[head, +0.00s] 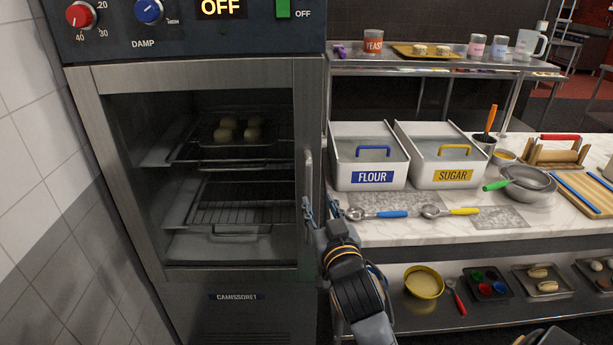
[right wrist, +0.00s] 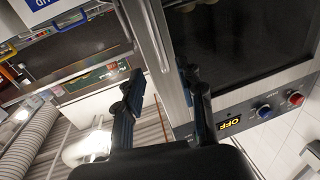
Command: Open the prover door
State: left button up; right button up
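The prover door (head: 85,90) is a steel frame with a dark glass window and appears shut. Its vertical handle (head: 309,178) is on the right side of the frame; it also shows in the right wrist view as a long pale bar (right wrist: 157,35). My right gripper (head: 321,208) is at the lower end of the handle, with a finger to either side in the head view. In the right wrist view the fingers of the right gripper (right wrist: 160,82) are spread apart, and the bar lies beyond the gap between them. I cannot tell whether they touch it.
The prover's control panel (head: 185,28) reads OFF above the door. A tiled wall (head: 25,170) is close on the left. On the right, a marble counter (head: 400,230) holds flour (head: 370,180) and sugar (head: 450,178) bins, with measuring spoons near the gripper.

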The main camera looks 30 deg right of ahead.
aim_at(309, 182)
jog(key=p+x, duration=0.2)
jog(key=x, duration=0.7)
jog(key=shift+w+d, duration=0.15)
jog(key=shift+w, duration=0.15)
jog(key=shift+w+d+f, duration=0.15)
jog(key=shift+w+d, duration=0.05)
jog(key=shift+w, duration=0.25)
grip_shut()
